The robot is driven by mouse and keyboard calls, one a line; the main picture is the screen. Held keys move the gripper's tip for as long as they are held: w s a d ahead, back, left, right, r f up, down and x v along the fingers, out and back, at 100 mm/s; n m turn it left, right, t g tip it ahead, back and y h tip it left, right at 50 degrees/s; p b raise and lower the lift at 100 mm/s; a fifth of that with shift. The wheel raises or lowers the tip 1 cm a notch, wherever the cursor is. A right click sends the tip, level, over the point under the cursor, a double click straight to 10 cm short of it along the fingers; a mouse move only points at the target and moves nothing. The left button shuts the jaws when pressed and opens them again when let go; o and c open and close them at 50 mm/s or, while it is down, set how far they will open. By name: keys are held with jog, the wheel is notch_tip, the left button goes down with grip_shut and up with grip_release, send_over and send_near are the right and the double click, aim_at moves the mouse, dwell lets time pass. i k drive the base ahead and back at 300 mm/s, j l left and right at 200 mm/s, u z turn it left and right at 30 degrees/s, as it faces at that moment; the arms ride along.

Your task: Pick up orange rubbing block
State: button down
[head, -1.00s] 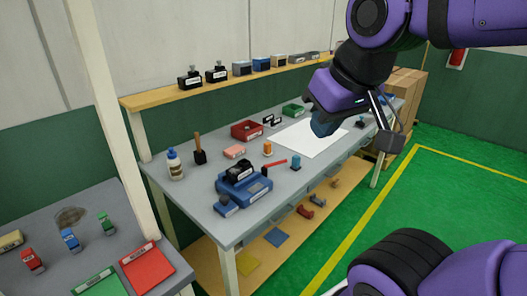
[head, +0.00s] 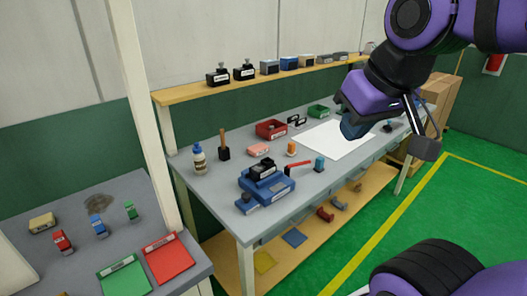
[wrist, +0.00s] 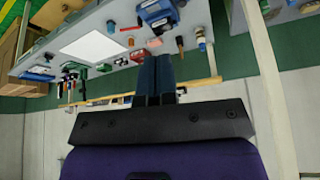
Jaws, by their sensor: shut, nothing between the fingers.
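A small upright orange piece (head: 291,148) stands on the grey workbench (head: 215,195), left of the white sheet. A flat salmon-orange block (head: 259,150) with a pale label lies to its left. I cannot tell for sure which of the two is the rubbing block. My gripper (head: 352,128) hangs above the white sheet, right of both and apart from them. In the wrist view its two blue fingers (wrist: 156,62) are together with nothing between them.
A blue case (head: 267,188), a blue upright piece (head: 319,164), a red bin (head: 271,129) and a glue bottle (head: 199,159) stand around these. A shelf (head: 190,94) runs along the back. A post (head: 140,110) rises between the bench and the left table (head: 135,190).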

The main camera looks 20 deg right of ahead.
aim_at(291, 152)
jog(key=i+l+u, duration=0.1)
jog(key=l, duration=0.2)
jog(key=i+l+u, duration=0.1)
jog(key=l, duration=0.25)
jog(key=i+l+u, duration=0.1)
jog(key=i+l, duration=0.3)
jog(key=l, duration=0.3)
jog(key=i+l+u, duration=0.15)
jog(key=l, duration=0.2)
jog(key=i+l+u, duration=0.1)
jog(key=l, duration=0.25)
